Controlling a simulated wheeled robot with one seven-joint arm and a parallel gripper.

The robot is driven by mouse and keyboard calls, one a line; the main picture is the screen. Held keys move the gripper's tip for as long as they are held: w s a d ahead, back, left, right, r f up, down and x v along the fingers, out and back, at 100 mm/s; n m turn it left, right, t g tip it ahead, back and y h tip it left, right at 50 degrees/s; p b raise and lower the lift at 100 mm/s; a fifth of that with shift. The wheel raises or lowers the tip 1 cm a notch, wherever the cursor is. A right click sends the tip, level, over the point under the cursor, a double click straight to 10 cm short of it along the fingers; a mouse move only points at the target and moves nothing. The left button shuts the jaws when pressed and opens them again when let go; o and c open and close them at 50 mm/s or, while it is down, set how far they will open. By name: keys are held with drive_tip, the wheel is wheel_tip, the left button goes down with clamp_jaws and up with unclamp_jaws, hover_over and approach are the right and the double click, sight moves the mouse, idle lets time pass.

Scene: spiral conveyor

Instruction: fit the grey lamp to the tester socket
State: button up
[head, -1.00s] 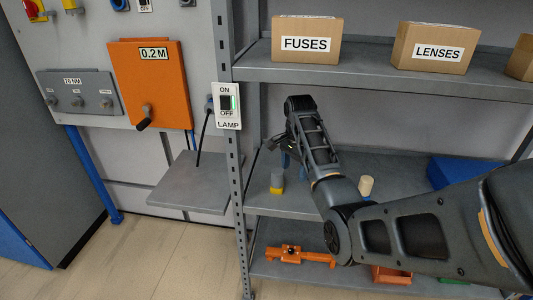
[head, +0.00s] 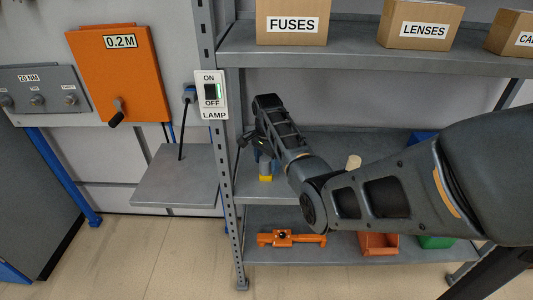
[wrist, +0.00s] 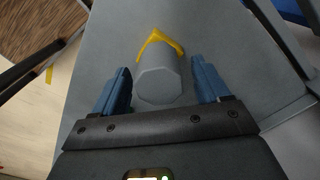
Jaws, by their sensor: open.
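The grey lamp (wrist: 158,85) stands on the middle shelf; in the wrist view it is a grey faceted cylinder with a yellow part at its far end. In the head view the lamp's yellow part (head: 266,178) shows below my gripper (head: 260,150). In the wrist view my gripper (wrist: 161,78) is open, with one blue finger on each side of the lamp. Gaps show between the fingers and the lamp. I cannot pick out the tester socket in these frames.
A LAMP switch panel (head: 211,95) is on the rack's post. Left of it are a bare grey ledge (head: 175,180) and an orange box (head: 112,75). A beige cylinder (head: 354,162) stands farther right on the middle shelf. An orange tool (head: 292,238) lies on the bottom shelf.

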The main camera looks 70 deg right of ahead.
drive_tip(key=shift+f, duration=0.3)
drive_tip(key=shift+c, duration=0.3)
drive_tip(key=c, duration=0.9)
drive_tip(key=o, duration=1)
drive_tip(key=shift+r, duration=3.9)
